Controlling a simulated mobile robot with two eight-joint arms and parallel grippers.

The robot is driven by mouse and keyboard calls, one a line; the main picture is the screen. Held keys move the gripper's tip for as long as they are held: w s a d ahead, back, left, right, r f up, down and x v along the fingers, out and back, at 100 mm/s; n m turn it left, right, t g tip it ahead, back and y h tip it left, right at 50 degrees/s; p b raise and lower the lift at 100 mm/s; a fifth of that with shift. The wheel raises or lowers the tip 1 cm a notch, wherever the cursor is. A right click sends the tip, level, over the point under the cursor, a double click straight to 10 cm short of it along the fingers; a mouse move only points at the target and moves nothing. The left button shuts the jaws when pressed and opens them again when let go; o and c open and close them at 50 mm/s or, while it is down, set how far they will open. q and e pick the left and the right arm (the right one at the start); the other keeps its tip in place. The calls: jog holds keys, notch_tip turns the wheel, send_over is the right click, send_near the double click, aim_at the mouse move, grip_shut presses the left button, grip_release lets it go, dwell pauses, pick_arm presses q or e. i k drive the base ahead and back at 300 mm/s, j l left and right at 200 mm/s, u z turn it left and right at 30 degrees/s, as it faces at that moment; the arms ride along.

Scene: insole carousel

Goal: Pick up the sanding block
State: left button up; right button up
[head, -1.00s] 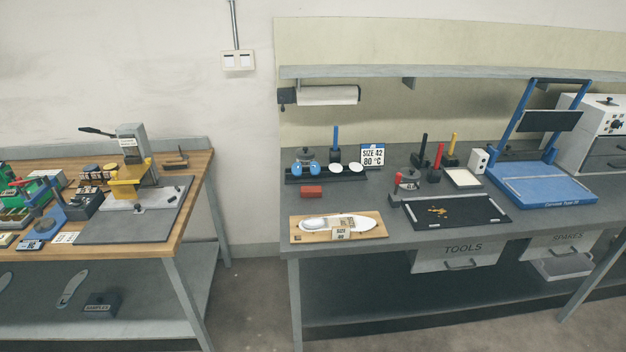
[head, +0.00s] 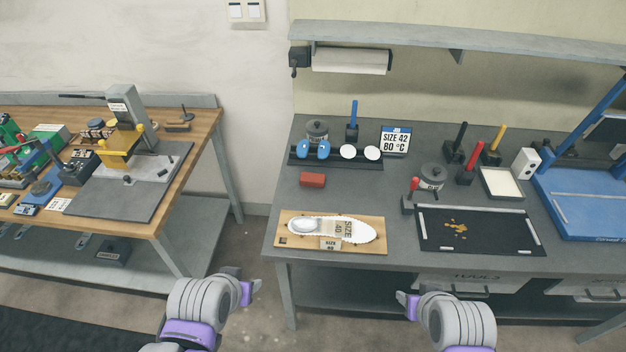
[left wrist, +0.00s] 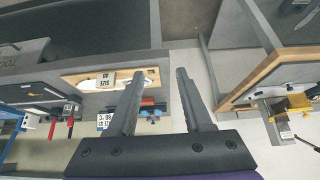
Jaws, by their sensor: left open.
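The sanding block appears to be the small red block (head: 312,180) lying flat on the grey bench, behind the wooden insole board. My left gripper (head: 251,288) is low in front of the grey bench's left corner, apart from the block and empty. In the left wrist view its two fingers (left wrist: 155,76) are spread open. A small red patch (left wrist: 148,100), likely the block, shows between them. My right gripper (head: 406,300) is in front of the bench; its finger opening is not clear.
The wooden board (head: 290,241) with a white insole lies at the bench's front edge. A dark rack (head: 336,163) with blue and white pads stands behind the block. A black tray (head: 490,240) is to the right. A wooden-topped bench (head: 205,122) stands left, across a gap.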

aim_at(314, 180)
jog(key=i+l+z, duration=0.3)
jog(key=i, duration=0.2)
jog(key=i+z, duration=0.25)
jog(key=i, duration=0.3)
